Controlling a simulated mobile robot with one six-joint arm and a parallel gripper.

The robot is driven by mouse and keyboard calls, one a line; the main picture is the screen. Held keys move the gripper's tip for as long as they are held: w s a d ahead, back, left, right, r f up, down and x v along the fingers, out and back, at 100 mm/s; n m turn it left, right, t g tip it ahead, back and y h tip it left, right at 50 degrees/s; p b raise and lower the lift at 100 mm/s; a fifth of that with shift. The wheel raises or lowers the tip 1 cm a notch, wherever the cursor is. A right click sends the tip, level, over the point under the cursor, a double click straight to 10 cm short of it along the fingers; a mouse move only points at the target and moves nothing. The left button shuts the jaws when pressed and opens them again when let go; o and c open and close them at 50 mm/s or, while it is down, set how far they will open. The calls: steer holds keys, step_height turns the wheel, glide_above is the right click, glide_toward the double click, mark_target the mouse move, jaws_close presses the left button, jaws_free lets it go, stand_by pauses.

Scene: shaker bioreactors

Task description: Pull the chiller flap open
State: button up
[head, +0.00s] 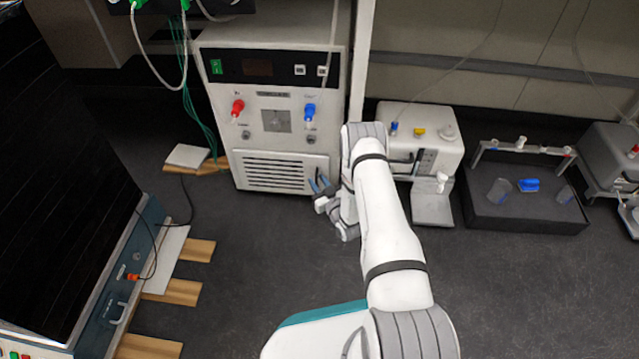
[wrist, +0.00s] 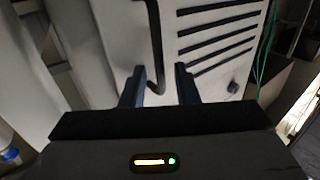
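The chiller (head: 219,118) is the tall white cabinet at the back, with red and blue fittings on its front. Its slotted lower panel, the flap (head: 284,156), looks closed. In the wrist view the flap's slots (wrist: 215,30) show at the upper right. A dark bent bar handle (wrist: 155,45) stands on the white front. My gripper (head: 319,184) is at the flap's lower right. In the wrist view its two fingers (wrist: 160,70) are apart, with the handle's lower end between them and gaps showing on both sides.
A white pump-like unit (head: 437,118) stands right of the chiller, with a black tray (head: 525,216) of small vessels beyond it. A small white block (head: 187,156) lies left of the chiller. A large dark-fronted machine (head: 60,170) fills the left. The floor in front is clear.

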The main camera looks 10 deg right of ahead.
jaws_close()
steer(key=shift+s, duration=0.2)
stand_by(0.3)
